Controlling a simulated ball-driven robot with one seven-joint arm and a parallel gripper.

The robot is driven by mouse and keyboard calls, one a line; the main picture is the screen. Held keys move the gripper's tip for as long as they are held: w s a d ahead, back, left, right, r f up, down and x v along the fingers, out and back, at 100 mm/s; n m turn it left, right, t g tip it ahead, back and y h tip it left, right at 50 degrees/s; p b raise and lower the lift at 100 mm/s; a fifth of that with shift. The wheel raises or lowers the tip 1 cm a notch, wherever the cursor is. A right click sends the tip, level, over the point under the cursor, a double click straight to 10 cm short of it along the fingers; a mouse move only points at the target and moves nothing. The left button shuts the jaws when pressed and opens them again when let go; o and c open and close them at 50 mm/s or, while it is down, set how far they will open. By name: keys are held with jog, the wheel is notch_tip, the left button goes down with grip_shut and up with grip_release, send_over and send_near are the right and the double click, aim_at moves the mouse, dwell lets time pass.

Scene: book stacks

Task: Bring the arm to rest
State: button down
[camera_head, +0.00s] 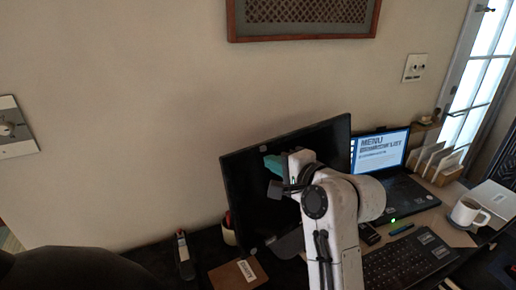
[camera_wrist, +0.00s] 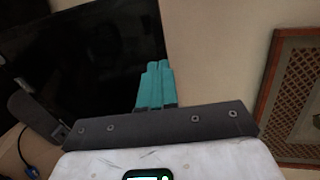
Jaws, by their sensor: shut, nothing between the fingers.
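My gripper (camera_head: 272,164) is raised in front of the dark monitor in the head view, with my white arm below and to its right. Its teal fingers (camera_wrist: 155,86) show in the wrist view, side by side and shut with nothing between them. They point up in that picture, near the right edge of the dark monitor (camera_wrist: 85,50). In the head view the arm hides part of the monitor (camera_head: 245,210) and the desk behind it. I cannot tell how far the fingers are from the screen.
A lit laptop (camera_head: 380,150), a white mug (camera_head: 467,212) and a card holder (camera_head: 445,172) stand right of my arm. A keyboard (camera_head: 405,262) lies in front. A brown box (camera_head: 237,273) and a dark handheld device (camera_head: 184,255) are at left. A framed panel (camera_head: 305,18) hangs above bare wall.

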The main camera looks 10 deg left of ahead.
jog(key=s+d+f+n+g+h, duration=0.2)
jog(key=s+d+f+h, duration=0.2)
jog(key=s+d+f, duration=0.7)
jog(key=s+d+f+n+g+h, duration=0.25)
jog(key=s+d+f, duration=0.35)
jog(key=d+f, duration=0.6)
jog(key=s+d+f+n+g+h, duration=0.1)
jog(key=s+d+f, duration=0.2)
jog(key=s, duration=0.6)
jog(key=s+d+f+n+g+h, duration=0.1)
jog(key=s+d+f+g+h, duration=0.1)
jog(key=s, duration=0.6)
jog(key=s+d+f+n+g+h, duration=0.1)
jog(key=s+d+f, duration=0.3)
jog(key=s, duration=0.5)
jog(key=shift+s+d+f+n+g, duration=0.35)
jog(key=shift+d+f+n+g, duration=0.1)
jog(key=shift+f+g, duration=0.2)
